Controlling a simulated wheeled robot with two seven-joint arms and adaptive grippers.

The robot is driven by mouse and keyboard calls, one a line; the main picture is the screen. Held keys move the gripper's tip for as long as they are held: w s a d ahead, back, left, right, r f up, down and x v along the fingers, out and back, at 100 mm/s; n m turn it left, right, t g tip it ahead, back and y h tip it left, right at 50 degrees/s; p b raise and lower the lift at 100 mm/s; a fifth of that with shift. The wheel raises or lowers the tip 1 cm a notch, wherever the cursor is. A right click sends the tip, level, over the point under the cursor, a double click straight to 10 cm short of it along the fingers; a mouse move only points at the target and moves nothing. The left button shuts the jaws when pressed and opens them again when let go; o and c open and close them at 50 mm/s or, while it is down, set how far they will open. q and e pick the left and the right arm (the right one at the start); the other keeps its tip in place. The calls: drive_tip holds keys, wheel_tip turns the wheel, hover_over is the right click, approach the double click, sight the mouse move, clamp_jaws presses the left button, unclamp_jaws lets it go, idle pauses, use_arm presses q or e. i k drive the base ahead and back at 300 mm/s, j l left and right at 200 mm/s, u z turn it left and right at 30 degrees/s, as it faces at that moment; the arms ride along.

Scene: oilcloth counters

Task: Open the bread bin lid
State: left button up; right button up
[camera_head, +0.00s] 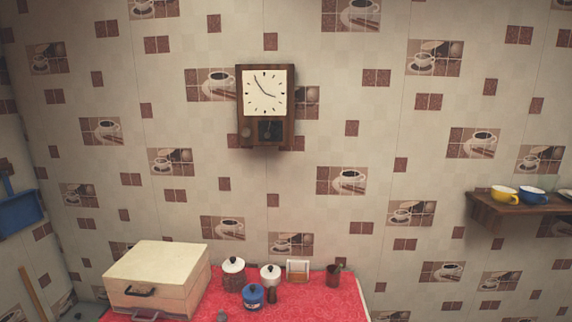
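The bread bin (152,276) is a cream, box-shaped bin at the lower left of the head view, standing on the red counter (320,300). Its flat top shows no opening, and the lid looks closed. A dark handle (141,292) is on its front face, and a second handle (148,315) shows lower down at the picture's bottom edge. Neither of my grippers is in view.
Beside the bin stand lidded jars (233,274), a blue pot (253,296), a small framed stand (297,271) and a brown cup (333,274). The counter's right front is clear. A wall clock (265,100) hangs above; a shelf (510,205) with cups is at right.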

sight(160, 269)
drive_tip(key=u, duration=1.25)
